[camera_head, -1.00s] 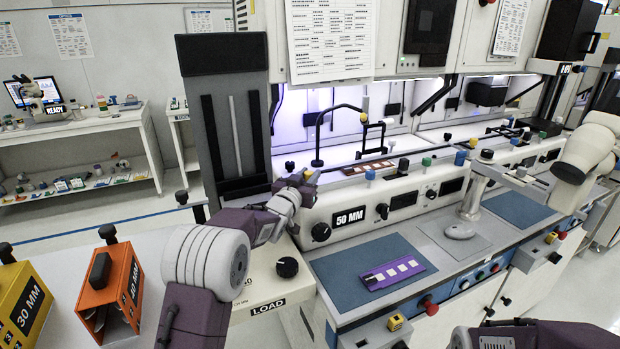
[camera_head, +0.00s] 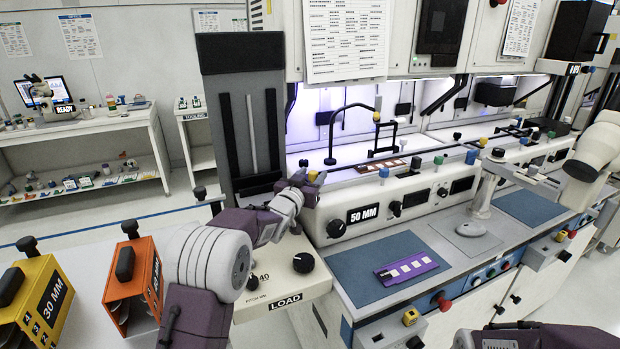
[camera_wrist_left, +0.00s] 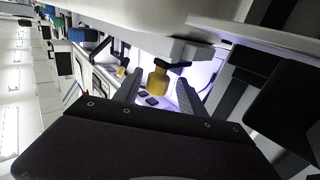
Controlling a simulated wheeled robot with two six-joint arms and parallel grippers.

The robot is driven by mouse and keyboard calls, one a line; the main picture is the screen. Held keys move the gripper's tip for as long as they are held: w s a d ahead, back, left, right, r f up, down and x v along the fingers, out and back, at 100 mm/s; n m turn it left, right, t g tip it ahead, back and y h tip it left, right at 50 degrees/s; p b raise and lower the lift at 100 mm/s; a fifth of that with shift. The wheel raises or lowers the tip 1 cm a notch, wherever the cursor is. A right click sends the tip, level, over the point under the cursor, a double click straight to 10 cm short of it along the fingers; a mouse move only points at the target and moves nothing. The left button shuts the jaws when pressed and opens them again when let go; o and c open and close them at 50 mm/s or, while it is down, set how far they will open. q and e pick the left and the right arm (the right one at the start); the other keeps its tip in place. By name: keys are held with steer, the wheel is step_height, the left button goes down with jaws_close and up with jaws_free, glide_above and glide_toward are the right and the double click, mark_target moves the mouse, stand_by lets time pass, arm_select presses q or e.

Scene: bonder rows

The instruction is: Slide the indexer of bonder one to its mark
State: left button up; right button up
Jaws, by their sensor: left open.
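Bonder one is the near white machine with the "50 MM" display (camera_head: 362,214). My left gripper (camera_head: 316,183) is at its left end, beside the dark upright column. In the left wrist view, a yellow knob (camera_wrist_left: 158,78) with a dark top stands between the two open fingers (camera_wrist_left: 158,92), with gaps at its sides. I cannot tell for sure that this knob is the indexer's. A brown strip with pale squares (camera_head: 382,166) lies on the rail farther right. The mark cannot be made out. My right gripper is out of view.
The dark column (camera_head: 245,115) stands close behind my left gripper. A "LOAD" unit with a black knob (camera_head: 304,262) is below it. A purple strip (camera_head: 407,268) lies on the blue mat (camera_head: 365,283). Yellow (camera_head: 40,300) and orange (camera_head: 133,280) magazines stand at lower left.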

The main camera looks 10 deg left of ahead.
arm_select(q)
steer(key=s+a+b, duration=0.1)
steer(key=s+a, duration=0.1)
steer(key=s, duration=0.7)
